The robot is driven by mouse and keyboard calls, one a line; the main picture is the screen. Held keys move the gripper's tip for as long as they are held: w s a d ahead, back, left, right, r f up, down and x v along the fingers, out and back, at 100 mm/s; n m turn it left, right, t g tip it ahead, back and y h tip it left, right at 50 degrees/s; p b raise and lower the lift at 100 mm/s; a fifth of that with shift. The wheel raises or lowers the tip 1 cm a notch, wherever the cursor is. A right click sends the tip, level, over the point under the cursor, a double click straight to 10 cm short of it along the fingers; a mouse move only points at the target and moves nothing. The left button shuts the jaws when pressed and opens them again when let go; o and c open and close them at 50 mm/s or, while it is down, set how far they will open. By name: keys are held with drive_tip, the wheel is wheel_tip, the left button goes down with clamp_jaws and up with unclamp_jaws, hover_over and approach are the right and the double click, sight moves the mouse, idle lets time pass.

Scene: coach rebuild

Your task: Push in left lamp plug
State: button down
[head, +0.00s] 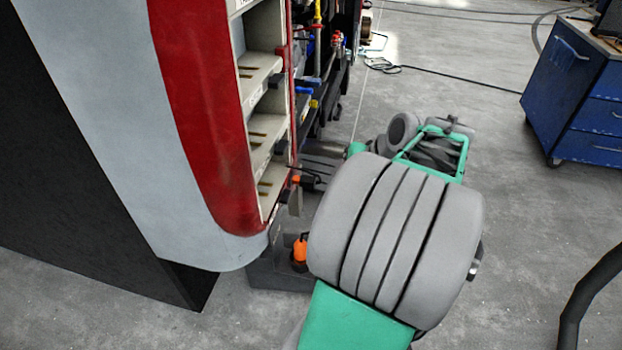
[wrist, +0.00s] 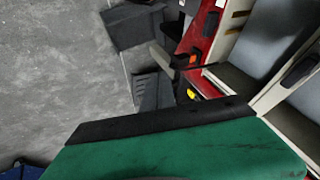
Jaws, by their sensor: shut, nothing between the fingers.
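A small orange piece (wrist: 193,60) on a dark holder shows beside the red coach panel in the wrist view; it also shows at the coach's edge in the head view (head: 296,180). A larger orange piece (head: 300,250) sits lower, near the coach's bottom corner. I cannot tell which of them, if either, is the left lamp plug. My gripper (wrist: 165,123) shows as a green body with a black front edge across the bottom of the wrist view. It is shut and empty. Its fingertips are not clear, and I see no contact with either orange piece.
The red and white coach (head: 205,110) stands at left with open cream compartments (head: 262,75) along its edge. A blue drawer cabinet (head: 580,95) stands at upper right. A cable (head: 450,75) lies on the floor. The grey floor between is mostly clear.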

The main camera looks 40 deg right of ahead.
sight(308, 182)
drive_tip(key=shift+s+d, duration=0.15)
drive_tip(key=shift+d, duration=0.4)
drive_tip(key=shift+s+d, duration=0.15)
drive_tip(key=shift+d, duration=0.35)
drive_tip(key=w+a+f, duration=0.2)
drive_tip(key=w+f, duration=0.6)
drive_tip(key=w, duration=0.1)
drive_tip(key=shift+a+m+b, duration=0.15)
drive_tip(key=shift+m+b, duration=0.15)
drive_tip(key=shift+b, duration=0.1)
